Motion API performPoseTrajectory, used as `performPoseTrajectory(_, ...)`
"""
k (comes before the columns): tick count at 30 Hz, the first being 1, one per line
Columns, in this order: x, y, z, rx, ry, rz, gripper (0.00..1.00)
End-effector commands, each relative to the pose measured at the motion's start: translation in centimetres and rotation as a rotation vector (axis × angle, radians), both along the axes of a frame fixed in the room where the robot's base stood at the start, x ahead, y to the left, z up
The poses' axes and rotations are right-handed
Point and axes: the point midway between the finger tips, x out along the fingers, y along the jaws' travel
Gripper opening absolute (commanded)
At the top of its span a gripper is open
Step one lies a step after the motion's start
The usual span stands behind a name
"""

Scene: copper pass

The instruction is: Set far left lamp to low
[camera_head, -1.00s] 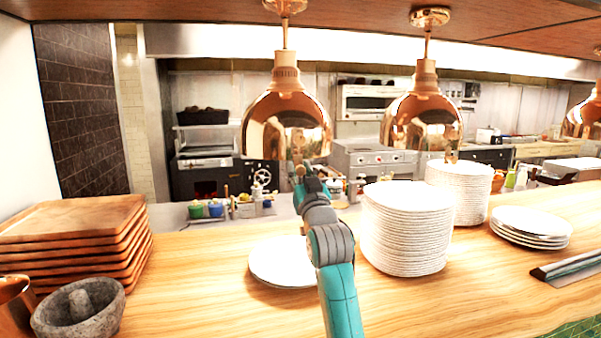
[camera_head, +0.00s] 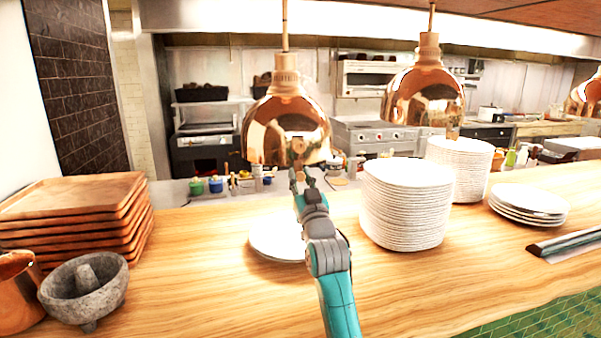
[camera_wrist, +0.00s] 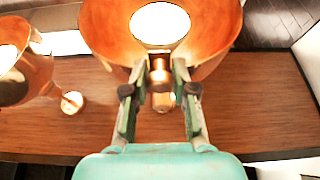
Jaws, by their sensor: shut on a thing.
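The far left copper heat lamp (camera_head: 287,128) hangs on a thin rod above the counter, clearly lower than the lamp to its right. My gripper (camera_head: 302,174) is at its lower rim, on the near side. In the wrist view, my gripper (camera_wrist: 160,68) is shut on a small brass knob (camera_wrist: 160,75) at the lamp's edge. The copper shade (camera_wrist: 100,25) with its lit bulb (camera_wrist: 160,25) shows just beyond the fingers. The fingers partly hide the knob.
A second lamp (camera_head: 424,97) and a third (camera_head: 589,96) hang to the right. Plate stacks (camera_head: 404,210) stand on the counter, with a low plate (camera_head: 272,242) below my gripper. Wooden trays (camera_head: 75,200) and a stone mortar (camera_head: 84,292) are at left. The front middle counter is clear.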

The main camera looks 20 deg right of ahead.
Motion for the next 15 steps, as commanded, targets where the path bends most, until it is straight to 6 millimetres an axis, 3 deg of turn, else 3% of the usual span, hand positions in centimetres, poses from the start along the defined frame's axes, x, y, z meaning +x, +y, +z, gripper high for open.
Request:
performPoseTrajectory(3,0.14,0.0,-0.81,0.0,0.015,0.0,0.0)
performPoseTrajectory(4,0.14,0.0,-0.83,0.0,0.015,0.0,0.34)
performPoseTrajectory(6,0.13,0.0,-0.74,0.0,0.014,0.0,0.51)
performPoseTrajectory(15,0.05,0.0,-0.49,0.0,0.009,0.0,0.52)
